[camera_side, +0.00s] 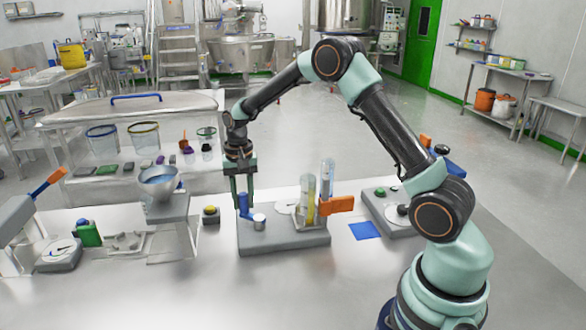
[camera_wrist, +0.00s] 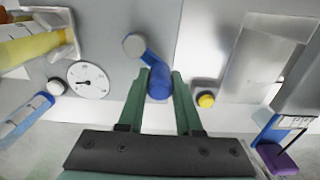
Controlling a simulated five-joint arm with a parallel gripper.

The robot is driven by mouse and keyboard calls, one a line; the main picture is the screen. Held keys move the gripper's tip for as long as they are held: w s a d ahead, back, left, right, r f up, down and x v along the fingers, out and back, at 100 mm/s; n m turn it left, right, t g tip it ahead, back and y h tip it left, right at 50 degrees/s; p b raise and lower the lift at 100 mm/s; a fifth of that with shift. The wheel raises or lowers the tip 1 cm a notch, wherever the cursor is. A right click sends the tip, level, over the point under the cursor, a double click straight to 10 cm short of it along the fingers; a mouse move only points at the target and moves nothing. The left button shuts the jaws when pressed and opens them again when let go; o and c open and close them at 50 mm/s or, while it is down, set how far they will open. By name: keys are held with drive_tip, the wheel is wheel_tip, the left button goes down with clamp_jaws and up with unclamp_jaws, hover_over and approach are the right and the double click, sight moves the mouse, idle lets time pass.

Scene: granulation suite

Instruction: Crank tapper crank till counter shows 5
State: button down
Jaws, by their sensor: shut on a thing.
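The tapper (camera_side: 283,240) has a grey base on the bench. Its crank has a blue handle (camera_side: 243,204) and a pale round hub (camera_side: 259,220). In the wrist view the blue handle (camera_wrist: 159,86) sits between my green fingers, with the arm running up and left to the hub (camera_wrist: 134,45). My gripper (camera_side: 241,192) points down and is shut on the handle; it also shows in the wrist view (camera_wrist: 161,76). The counter dial (camera_wrist: 89,80) is white with a dark pointer; its number is too small to read.
An orange part (camera_side: 338,205) sits beside the cylinders. A funnel stand (camera_side: 160,184) stands farther left. A blue mat (camera_side: 364,230) and another grey device (camera_side: 390,212) lie to the right. The front bench is clear.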

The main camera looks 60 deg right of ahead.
drive_tip(key=shift+s+d, duration=0.1)
drive_tip(key=shift+s+d+f, duration=0.1)
drive_tip(key=shift+s+d, duration=0.1)
drive_tip(key=shift+d, duration=0.8)
drive_tip(key=shift+s+d, duration=0.25)
drive_tip(key=shift+d, duration=0.1)
drive_tip(key=shift+s+d, duration=0.55)
drive_tip(key=shift+d, duration=0.05)
